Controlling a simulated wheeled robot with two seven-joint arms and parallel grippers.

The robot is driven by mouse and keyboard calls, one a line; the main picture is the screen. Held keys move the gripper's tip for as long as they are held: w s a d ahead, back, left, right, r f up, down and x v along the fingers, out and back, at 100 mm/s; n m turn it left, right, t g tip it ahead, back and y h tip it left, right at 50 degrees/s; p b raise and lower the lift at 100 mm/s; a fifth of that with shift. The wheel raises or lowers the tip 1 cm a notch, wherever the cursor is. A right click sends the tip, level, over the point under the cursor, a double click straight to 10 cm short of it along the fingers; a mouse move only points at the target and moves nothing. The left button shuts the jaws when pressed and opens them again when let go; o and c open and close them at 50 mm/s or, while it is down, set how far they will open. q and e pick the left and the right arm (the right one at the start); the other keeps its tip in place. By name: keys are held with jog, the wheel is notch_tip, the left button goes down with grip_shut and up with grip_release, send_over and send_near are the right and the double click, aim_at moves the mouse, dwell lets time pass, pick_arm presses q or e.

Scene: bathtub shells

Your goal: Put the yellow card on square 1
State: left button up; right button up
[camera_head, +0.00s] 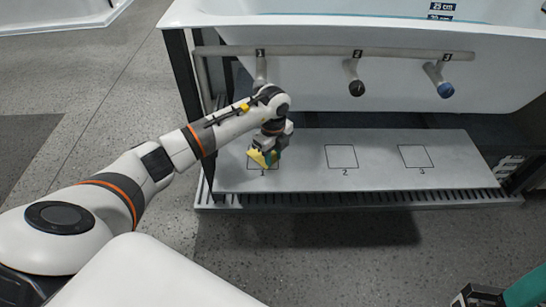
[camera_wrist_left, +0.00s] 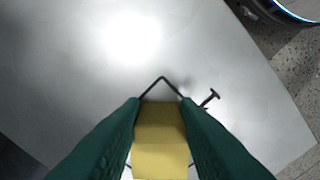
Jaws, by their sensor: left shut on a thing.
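The yellow card (camera_wrist_left: 160,140) is between the green fingers of my left gripper (camera_wrist_left: 160,125), which is shut on it. In the head view the yellow card (camera_head: 258,157) shows at the left gripper (camera_head: 266,156), over square 1 (camera_head: 249,163). In the left wrist view, a corner of the square's black outline (camera_wrist_left: 162,78) shows just beyond the card. I cannot tell whether the card touches the panel. The gripper hides much of square 1. My right gripper (camera_head: 478,296) shows only in part at the bottom right.
Square 2 (camera_head: 341,156) and square 3 (camera_head: 415,156) are empty on the grey panel (camera_head: 300,165). Above it is the white bathtub shell (camera_head: 400,80) with a pipe rail (camera_head: 310,51) and several downward outlets. A slotted edge (camera_head: 380,198) runs along the front.

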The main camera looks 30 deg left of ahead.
pick_arm(q)
jog(key=shift+f, duration=0.1)
jog(key=o, duration=0.9)
jog(key=shift+o, duration=0.2)
